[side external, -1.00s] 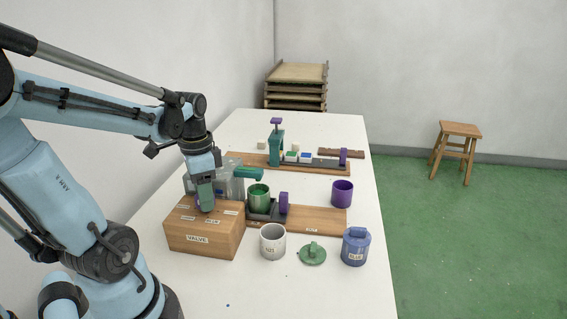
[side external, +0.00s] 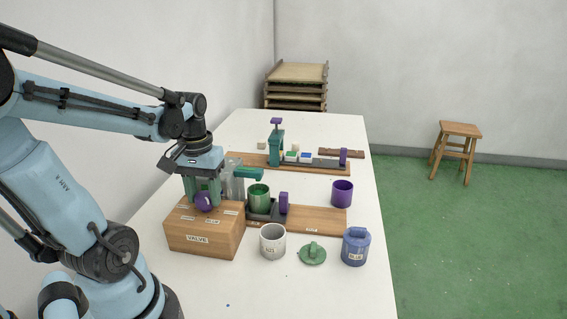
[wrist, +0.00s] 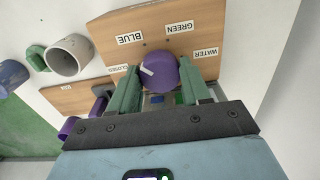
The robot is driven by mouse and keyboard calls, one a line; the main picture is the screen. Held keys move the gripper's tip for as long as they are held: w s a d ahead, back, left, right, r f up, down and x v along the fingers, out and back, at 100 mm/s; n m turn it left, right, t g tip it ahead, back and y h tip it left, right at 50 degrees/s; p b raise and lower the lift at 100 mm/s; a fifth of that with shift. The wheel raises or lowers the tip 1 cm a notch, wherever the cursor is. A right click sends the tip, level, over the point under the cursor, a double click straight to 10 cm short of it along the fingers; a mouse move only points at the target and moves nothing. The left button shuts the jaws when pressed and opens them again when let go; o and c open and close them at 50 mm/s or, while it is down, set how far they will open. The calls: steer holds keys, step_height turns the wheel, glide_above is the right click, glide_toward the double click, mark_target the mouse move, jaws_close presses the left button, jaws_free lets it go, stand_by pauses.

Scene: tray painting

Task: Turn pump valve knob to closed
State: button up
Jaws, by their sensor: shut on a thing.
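The purple valve knob (side external: 204,201) sits on top of the wooden box marked VALVE (side external: 203,237). In the wrist view the knob (wrist: 164,72) lies between my green fingers, and its white pointer mark faces left, toward the CLOSED label (wrist: 118,69) and a little up from it. The BLUE (wrist: 130,38), GREEN (wrist: 180,28) and WATER (wrist: 205,52) labels lie around it. My gripper (side external: 203,193) points down and is shut on the knob. The fingers hide parts of the knob's sides.
A green cup (side external: 259,197) stands on the dark platform right of the box. A white cup (side external: 272,240), green lid (side external: 312,253), blue lidded jar (side external: 355,246) and purple cup (side external: 343,193) stand on the white table. Clear containers stand just behind my gripper.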

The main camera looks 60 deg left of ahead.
mark_target(204, 195)
steer(key=n, duration=0.4)
steer(key=shift+n, duration=0.4)
steer(key=n, duration=0.4)
steer(key=shift+n, duration=0.3)
steer(key=o, duration=0.8)
steer(key=shift+r, duration=0.15)
step_height(204, 195, up, 12)
steer(key=shift+f, duration=0.1)
stand_by(0.3)
